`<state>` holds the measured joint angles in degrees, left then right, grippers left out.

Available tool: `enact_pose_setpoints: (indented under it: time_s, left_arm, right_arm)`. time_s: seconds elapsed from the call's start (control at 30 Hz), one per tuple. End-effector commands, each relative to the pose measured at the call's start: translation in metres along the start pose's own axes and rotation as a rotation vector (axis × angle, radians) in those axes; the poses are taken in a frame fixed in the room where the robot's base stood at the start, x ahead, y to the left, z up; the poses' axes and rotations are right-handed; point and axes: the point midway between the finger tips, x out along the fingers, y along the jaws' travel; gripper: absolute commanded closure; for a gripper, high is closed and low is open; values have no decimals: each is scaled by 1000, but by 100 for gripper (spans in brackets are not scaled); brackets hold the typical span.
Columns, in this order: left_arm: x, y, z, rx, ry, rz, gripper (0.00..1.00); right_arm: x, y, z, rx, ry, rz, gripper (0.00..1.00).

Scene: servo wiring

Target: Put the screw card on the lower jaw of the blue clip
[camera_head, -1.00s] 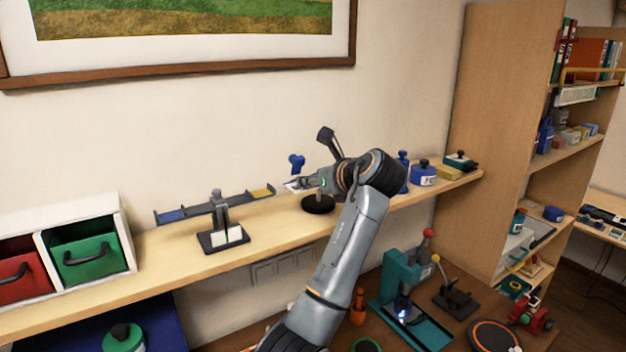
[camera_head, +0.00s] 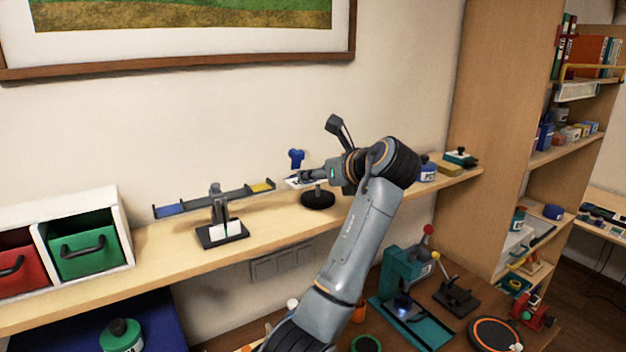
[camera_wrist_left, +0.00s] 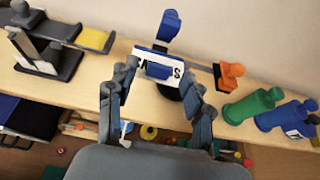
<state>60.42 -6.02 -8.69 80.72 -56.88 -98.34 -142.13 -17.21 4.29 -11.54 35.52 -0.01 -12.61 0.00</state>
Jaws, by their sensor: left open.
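The blue clip (camera_head: 296,160) stands above a round black base (camera_head: 318,199) on the shelf; its blue upper part also shows in the left wrist view (camera_wrist_left: 169,27). The white screw card (camera_head: 296,184) is at the clip, below that upper part. In the left wrist view the card (camera_wrist_left: 143,61) carries dark letters, and a blue part of the clip overlaps its middle. My left gripper (camera_wrist_left: 160,80) is open, with one finger on each side of the card and clip and gaps visible. Exact contact under the card is hidden. My right gripper is not in view.
A grey stand with a white card (camera_head: 225,231) and a long rack with blue and yellow ends (camera_head: 230,197) are left of the clip. Blue containers (camera_head: 425,172) are on the right. Orange (camera_wrist_left: 229,75) and green (camera_wrist_left: 252,105) items stand right in the wrist view.

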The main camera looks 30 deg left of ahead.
Motion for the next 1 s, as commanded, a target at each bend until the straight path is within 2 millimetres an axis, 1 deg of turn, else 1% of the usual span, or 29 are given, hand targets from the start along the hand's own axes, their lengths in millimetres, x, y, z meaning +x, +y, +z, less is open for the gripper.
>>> enact_pose_setpoints:
  time_s: [0.03,0.1,0.3,0.4,0.5,0.6,1.0]
  left_arm:
    - [-10,-1,-5,-2,-2,-5,49]
    - [-26,-1,-5,-3,-3,-5,49]
    - [-66,-1,-3,-2,-2,-4,49]
    - [-79,-1,-2,-1,-2,-3,49]
    - [-87,0,-1,-1,0,-1,49]
    - [-91,0,0,-1,-1,0,49]
    - [-91,0,0,0,0,0,49]
  right_arm:
    - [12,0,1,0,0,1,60]
    - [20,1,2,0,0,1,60]
    - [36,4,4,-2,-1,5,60]
    - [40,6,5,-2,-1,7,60]
    - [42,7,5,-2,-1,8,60]
    - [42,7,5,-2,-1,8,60]
    - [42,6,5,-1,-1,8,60]
